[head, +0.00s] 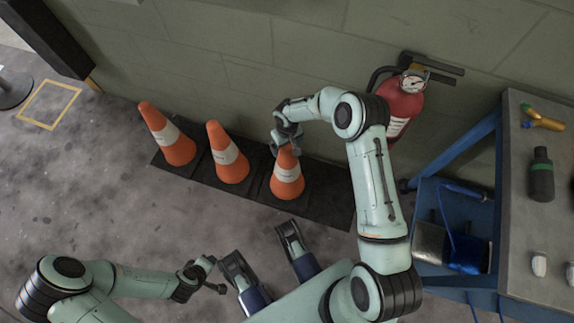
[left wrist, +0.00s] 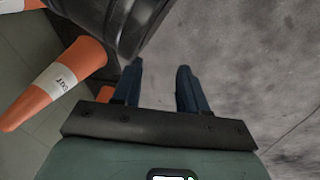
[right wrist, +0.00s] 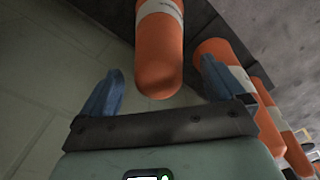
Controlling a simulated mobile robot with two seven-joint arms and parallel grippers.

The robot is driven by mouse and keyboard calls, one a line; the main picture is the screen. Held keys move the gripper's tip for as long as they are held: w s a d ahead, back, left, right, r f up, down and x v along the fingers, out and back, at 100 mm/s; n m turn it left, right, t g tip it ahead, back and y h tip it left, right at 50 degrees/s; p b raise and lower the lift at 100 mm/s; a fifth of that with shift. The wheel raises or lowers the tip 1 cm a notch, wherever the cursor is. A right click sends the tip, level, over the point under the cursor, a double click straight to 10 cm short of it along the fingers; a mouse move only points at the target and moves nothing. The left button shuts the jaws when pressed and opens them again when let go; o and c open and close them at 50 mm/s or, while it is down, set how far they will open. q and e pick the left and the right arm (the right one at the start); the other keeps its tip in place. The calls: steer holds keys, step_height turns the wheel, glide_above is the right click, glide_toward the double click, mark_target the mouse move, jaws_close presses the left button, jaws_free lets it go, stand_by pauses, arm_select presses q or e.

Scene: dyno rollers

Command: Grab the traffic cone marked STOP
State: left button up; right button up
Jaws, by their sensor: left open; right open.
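Three orange cones with white bands stand in a row: a left cone (head: 168,137), a middle cone (head: 228,155) and a right cone (head: 287,178). Their lettering is too small to read in the head view. My right gripper (head: 284,138) is open at the top of the right cone. In the right wrist view, a cone's rounded tip (right wrist: 160,70) shows between the spread fingers; its band lettering is cut off. My left gripper (head: 205,278) is open and empty, low and apart from the cones. The left wrist view shows a cone (left wrist: 62,82) with lettering I cannot read surely.
The cones stand on a dark mat (head: 328,199) along a green block wall (head: 300,60). A red fire extinguisher (head: 402,103) is on the wall beside my right arm. A workbench (head: 535,220) with bottles and tools stands at right. Floor in front of the cones at left is clear.

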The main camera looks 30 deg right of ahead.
step_height(320, 180, down, 4)
steer(key=shift+r+b, duration=0.15)
steer(key=shift+b, duration=0.3)
jaws_close()
arm_select(q)
steer(key=shift+s+a+f+g, duration=0.15)
steer(key=shift+s+f+g, duration=0.25)
steer(key=shift+s+f, duration=0.65)
arm_select(e)
steer(key=shift+w+r, duration=0.1)
steer(key=shift+r, duration=0.1)
arm_select(q)
steer(key=shift+r, duration=0.1)
arm_select(e)
steer(key=shift+r, duration=0.1)
